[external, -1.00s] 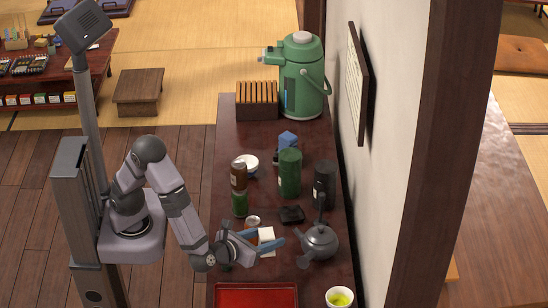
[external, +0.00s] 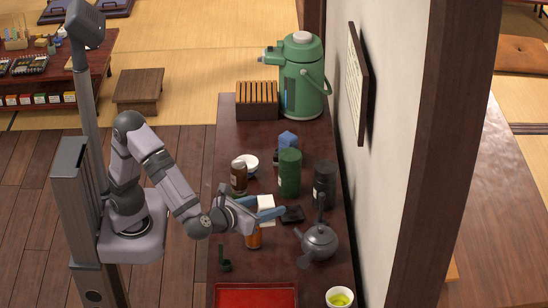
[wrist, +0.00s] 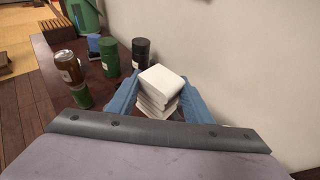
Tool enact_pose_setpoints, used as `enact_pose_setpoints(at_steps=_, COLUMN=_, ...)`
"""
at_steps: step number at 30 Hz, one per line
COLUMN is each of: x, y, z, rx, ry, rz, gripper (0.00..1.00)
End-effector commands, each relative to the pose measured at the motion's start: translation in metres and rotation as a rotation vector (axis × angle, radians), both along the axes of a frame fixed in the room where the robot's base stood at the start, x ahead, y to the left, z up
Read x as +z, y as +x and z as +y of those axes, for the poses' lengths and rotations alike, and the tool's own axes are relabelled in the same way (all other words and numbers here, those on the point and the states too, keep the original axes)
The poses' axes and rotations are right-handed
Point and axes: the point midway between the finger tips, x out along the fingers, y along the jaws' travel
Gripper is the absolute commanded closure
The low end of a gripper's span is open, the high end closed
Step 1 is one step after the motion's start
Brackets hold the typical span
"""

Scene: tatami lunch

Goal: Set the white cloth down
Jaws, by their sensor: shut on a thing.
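The white cloth (external: 266,207) is a thick folded stack. My gripper (external: 262,208), with blue fingers, is shut on it above the dark wooden counter. In the wrist view the cloth (wrist: 161,86) sits between both fingers, its layered edge facing me and tilted. The spot under the cloth is hidden in the wrist view, and I cannot tell the exact height of the cloth above the counter.
A grey teapot (external: 319,241) stands to the right, with a black item (external: 292,214) behind it. Dark green (external: 289,173) and black (external: 324,184) canisters stand farther back. An orange-brown container (external: 254,237) stands in front. A red tray (external: 256,296) lies nearest.

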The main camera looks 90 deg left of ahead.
Motion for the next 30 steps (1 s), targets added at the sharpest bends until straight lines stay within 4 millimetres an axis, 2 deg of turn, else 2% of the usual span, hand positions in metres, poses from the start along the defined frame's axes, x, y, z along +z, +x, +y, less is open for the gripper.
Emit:
enact_pose_setpoints(at_steps=8, x=-0.011, y=0.039, z=0.04, rx=0.084, ry=0.001, rz=0.001, gripper=0.76)
enact_pose_setpoints(at_steps=11, x=-0.014, y=0.056, z=0.06, rx=0.119, ry=0.002, rz=0.001, gripper=0.76)
enact_pose_setpoints(at_steps=14, x=-0.018, y=0.076, z=0.089, rx=0.161, ry=0.002, rz=0.001, gripper=0.76)
enact_pose_setpoints(at_steps=17, x=-0.021, y=0.097, z=0.128, rx=0.208, ry=0.0, rz=0.0, gripper=0.76)
enact_pose_setpoints(at_steps=21, x=-0.024, y=0.122, z=0.193, rx=0.274, ry=0.001, rz=-0.001, gripper=0.76)
enact_pose_setpoints(at_steps=25, x=-0.025, y=0.135, z=0.255, rx=0.328, ry=0.0, rz=-0.001, gripper=0.76)
enact_pose_setpoints(at_steps=30, x=-0.025, y=0.14, z=0.338, rx=0.392, ry=0.0, rz=-0.001, gripper=0.76)
